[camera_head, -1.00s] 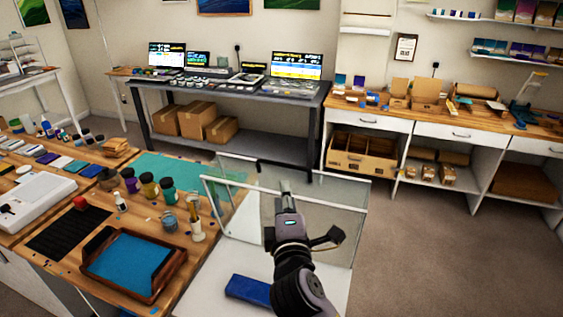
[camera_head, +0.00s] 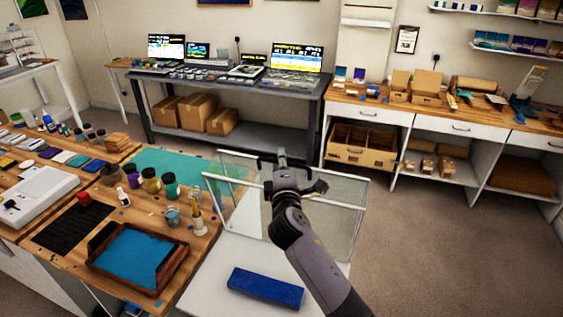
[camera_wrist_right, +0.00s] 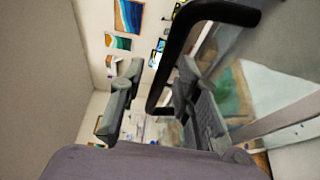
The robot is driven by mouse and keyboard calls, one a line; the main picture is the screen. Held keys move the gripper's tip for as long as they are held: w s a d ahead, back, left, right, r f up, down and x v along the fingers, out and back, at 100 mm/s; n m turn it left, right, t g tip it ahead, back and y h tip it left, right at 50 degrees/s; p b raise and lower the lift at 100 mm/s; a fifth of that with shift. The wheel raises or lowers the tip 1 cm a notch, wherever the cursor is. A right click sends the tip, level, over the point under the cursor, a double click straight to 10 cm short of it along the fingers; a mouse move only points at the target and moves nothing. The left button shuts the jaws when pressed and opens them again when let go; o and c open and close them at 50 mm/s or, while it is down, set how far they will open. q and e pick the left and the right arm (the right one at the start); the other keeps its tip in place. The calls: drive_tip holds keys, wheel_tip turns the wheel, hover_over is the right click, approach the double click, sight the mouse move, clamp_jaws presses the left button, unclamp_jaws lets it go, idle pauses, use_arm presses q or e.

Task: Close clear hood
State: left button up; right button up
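The clear hood (camera_head: 343,226) stands at the far part of a white base, with thin see-through panels and pale edges. It appears raised, leaving the near part of the base (camera_head: 215,284) uncovered. My right gripper (camera_head: 281,158) is at the hood's upper edge. In the right wrist view, my right gripper (camera_wrist_right: 158,95) has its fingers apart, with a black bar handle (camera_wrist_right: 172,62) running between them. Gaps show beside the bar, so I do not see a firm grip. My left gripper is not in view.
A blue block (camera_head: 265,289) lies on the near part of the white base. A wooden tray with blue lining (camera_head: 178,262), bottles and cups stand on the workbench to the left. Open floor (camera_head: 430,240) lies to the right.

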drive_tip(key=shift+c, duration=0.5)
clamp_jaws()
idle(0.4)
